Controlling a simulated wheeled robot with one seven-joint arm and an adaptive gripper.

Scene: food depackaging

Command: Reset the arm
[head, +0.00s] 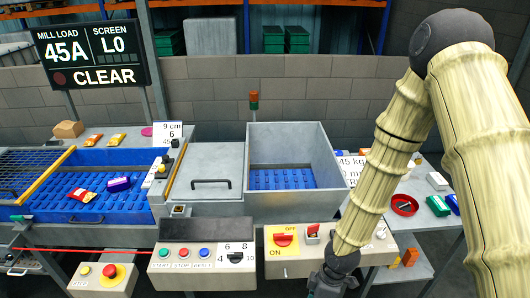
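My arm (385,160) comes in from the right and bends down towards the front of the machine. My gripper (328,284) is at the bottom edge of the head view, in front of the grey control box with the red rotary switch. Only its dark upper part shows; the fingers are cut off by the frame, so I cannot tell whether it is open or shut.
A red rotary switch (284,239) is on a yellow plate left of my arm. A button box (205,265) and red stop button (110,271) stand further left. A blue tray (100,205) holds packages. The grey hopper (290,205) shows no packages. A screen (88,58) reads CLEAR.

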